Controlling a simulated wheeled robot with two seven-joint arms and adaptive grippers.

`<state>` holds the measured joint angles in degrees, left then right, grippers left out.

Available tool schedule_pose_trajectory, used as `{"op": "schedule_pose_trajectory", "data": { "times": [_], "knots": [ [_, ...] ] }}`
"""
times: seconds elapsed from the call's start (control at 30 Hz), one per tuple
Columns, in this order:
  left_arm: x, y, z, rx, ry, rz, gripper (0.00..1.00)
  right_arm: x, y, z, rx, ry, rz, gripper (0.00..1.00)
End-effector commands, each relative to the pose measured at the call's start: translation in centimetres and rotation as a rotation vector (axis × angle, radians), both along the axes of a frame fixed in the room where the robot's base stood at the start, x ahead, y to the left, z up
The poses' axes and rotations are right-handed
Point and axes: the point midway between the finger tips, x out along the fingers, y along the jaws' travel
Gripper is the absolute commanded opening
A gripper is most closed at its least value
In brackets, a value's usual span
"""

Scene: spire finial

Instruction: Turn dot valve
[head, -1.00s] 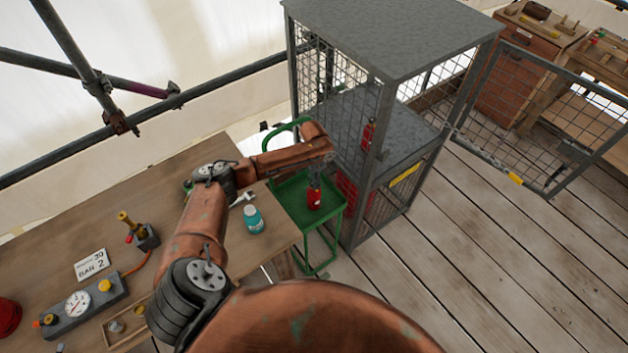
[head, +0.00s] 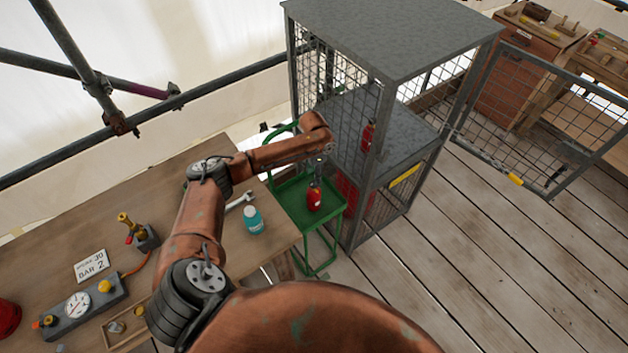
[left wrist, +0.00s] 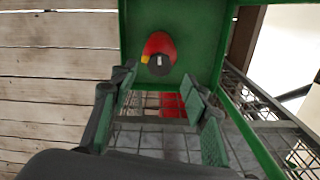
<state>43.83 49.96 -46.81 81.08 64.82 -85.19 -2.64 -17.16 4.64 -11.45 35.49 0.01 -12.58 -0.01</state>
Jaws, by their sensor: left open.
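A red canister (head: 314,200) stands on the green cart's tray (head: 285,190). In the left wrist view the canister (left wrist: 163,44) shows a dark round top with a pale dot, and a yellow piece at its side. I cannot tell for sure which part is the dot valve. My left gripper (head: 319,167) hangs above the canister in the head view. In the left wrist view its fingers (left wrist: 158,92) are spread wide with nothing between them, and the canister is beyond them, apart. My right gripper is not in view.
A mesh cage (head: 385,90) stands right behind the cart, with a red canister (head: 368,135) on its shelf and its door swung open. The wooden workbench (head: 140,200) holds a teal bottle (head: 253,221), a wrench, a gauge block (head: 80,305) and a brass fitting (head: 126,221).

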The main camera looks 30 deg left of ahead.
Motion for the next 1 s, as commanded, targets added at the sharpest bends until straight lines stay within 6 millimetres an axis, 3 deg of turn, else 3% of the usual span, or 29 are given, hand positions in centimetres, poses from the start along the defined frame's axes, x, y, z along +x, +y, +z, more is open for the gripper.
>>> {"op": "schedule_pose_trajectory", "data": {
  "times": [0.2,0.4,0.83,1.0],
  "knots": [
    [0.0,0.1,4.6,0.001,-0.003,0.0,0.43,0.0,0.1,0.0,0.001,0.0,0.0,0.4],
    [0.0,0.0,7.0,0.0,0.0,-0.001,0.43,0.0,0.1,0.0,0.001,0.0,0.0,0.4],
    [0.0,0.0,7.7,-0.001,-0.001,0.0,0.43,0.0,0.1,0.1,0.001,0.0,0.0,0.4],
    [0.0,0.4,7.3,-0.024,-0.051,-0.001,0.43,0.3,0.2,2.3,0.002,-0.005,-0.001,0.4]
  ]
}}
